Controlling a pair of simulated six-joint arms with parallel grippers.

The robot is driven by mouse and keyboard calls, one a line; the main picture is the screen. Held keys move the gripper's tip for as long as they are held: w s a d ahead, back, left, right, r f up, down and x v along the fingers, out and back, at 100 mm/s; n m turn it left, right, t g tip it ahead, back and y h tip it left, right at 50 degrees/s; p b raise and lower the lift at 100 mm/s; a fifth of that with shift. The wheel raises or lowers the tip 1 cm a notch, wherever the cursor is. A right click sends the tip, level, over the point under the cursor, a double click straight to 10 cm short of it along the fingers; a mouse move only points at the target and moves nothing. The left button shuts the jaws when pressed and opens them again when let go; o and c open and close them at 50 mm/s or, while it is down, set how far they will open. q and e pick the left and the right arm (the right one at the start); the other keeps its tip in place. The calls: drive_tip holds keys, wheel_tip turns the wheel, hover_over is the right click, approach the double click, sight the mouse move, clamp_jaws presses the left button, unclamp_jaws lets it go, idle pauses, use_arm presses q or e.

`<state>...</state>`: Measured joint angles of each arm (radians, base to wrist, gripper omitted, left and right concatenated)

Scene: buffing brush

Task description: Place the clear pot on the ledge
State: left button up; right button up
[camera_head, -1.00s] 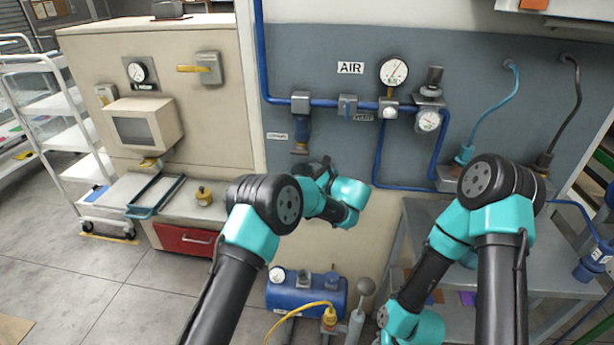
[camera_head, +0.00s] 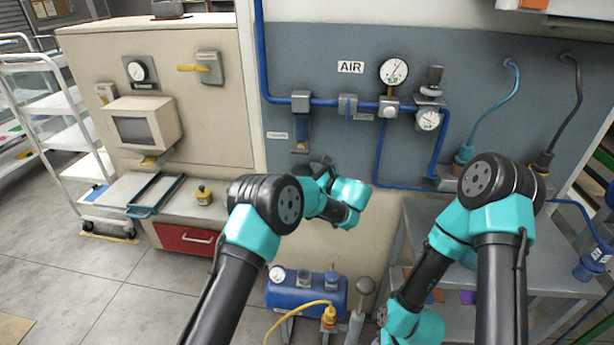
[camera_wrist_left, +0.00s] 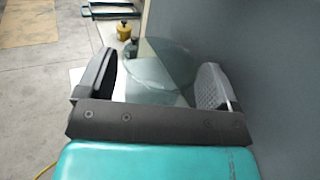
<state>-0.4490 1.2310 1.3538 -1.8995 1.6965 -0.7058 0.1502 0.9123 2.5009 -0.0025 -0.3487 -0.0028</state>
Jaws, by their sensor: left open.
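My left gripper (camera_head: 322,168) is in front of the wall panel's lower edge, mostly hidden behind its own wrist. In the left wrist view its two dark fingers (camera_wrist_left: 155,65) are spread wide. A see-through rounded thing, which looks like the clear pot (camera_wrist_left: 150,85), shows between them, with a gap visible at the left finger. Contact with the right finger is unclear. I cannot make out the pot surely in the head view. A grey shelf that may be the ledge (camera_head: 180,207) juts from the cream cabinet. My right gripper is out of the picture.
A yellow pot (camera_head: 203,195) stands on the shelf beside a blue-edged tray (camera_head: 155,195). A blue compressor tank (camera_head: 305,293) stands below; a grey bench (camera_head: 560,280) is at right.

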use_arm(q)
drive_tip(key=v, duration=1.1)
drive_tip(key=shift+s+d, duration=0.25)
drive_tip(key=shift+d, duration=0.05)
